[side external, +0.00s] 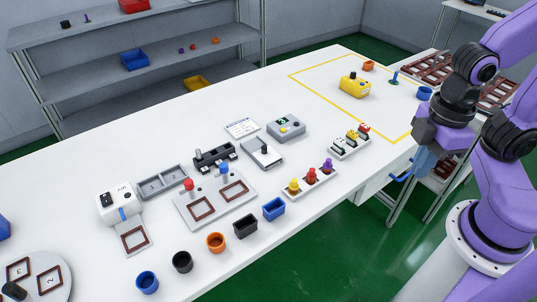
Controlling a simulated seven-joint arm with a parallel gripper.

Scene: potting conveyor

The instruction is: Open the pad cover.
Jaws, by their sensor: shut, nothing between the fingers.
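A low grey box (262,154) with a pale flat top and a dark upright knob stands near the middle of the table; it looks like the covered pad, but I cannot tell for sure. Its top looks flat and closed. My gripper (423,170) is at the right, by the table's front edge, well apart from the box. It points down, its fingers are shut and nothing shows between them. The fingertips are small and partly blend with the blue handle behind.
A grey device (286,128) with a yellow button stands behind the box. A dark rack (214,155), a two-frame plate (215,203), coloured-knob stand (309,182) and switch block (350,143) surround it. A blue drawer handle (400,177) sticks out near my gripper.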

